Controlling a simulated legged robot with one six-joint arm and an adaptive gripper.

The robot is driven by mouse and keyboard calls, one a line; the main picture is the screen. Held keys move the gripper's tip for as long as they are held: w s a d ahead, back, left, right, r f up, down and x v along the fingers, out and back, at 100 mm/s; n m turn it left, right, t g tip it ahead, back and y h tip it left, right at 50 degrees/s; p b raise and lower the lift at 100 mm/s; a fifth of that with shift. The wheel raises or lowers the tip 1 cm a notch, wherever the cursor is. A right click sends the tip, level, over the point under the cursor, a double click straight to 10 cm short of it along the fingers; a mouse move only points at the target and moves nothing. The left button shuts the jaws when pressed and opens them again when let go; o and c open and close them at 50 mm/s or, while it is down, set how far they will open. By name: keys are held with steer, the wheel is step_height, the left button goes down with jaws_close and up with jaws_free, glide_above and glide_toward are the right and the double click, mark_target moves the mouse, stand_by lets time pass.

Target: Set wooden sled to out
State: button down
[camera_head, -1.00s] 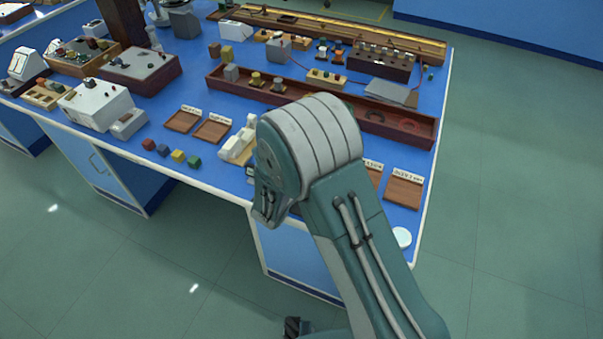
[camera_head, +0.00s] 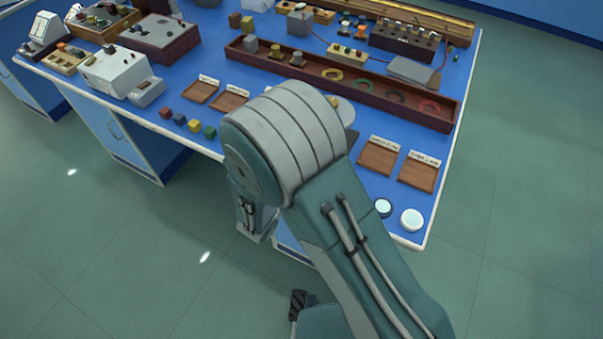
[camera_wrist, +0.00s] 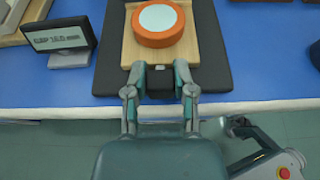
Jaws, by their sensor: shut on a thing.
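The wooden sled (camera_wrist: 188,52) lies on a dark mat (camera_wrist: 220,70) at the table's front edge in the wrist view. An orange disc with a pale round top (camera_wrist: 158,20) sits on it. A dark block, the handle (camera_wrist: 158,82), is at the sled's near end. My gripper (camera_wrist: 159,78) is shut on this handle, one finger on each side. In the head view my arm hides the sled and my fingertips.
A small display (camera_wrist: 58,36) stands left of the mat. Wooden trays (camera_head: 418,172) and two round white-topped pieces (camera_head: 411,220) lie to the right. Small coloured cubes (camera_head: 194,126) lie left of my arm. Open floor lies in front of the table.

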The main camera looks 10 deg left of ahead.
steer(key=shift+s+a, duration=0.1)
steer(key=shift+c, duration=2.2)
jaws_free()
steer(key=shift+s+a, duration=0.1)
steer(key=shift+a, duration=0.1)
steer(key=shift+d, duration=0.1)
steer(key=v, duration=1.2)
steer(key=shift+f, duration=0.1)
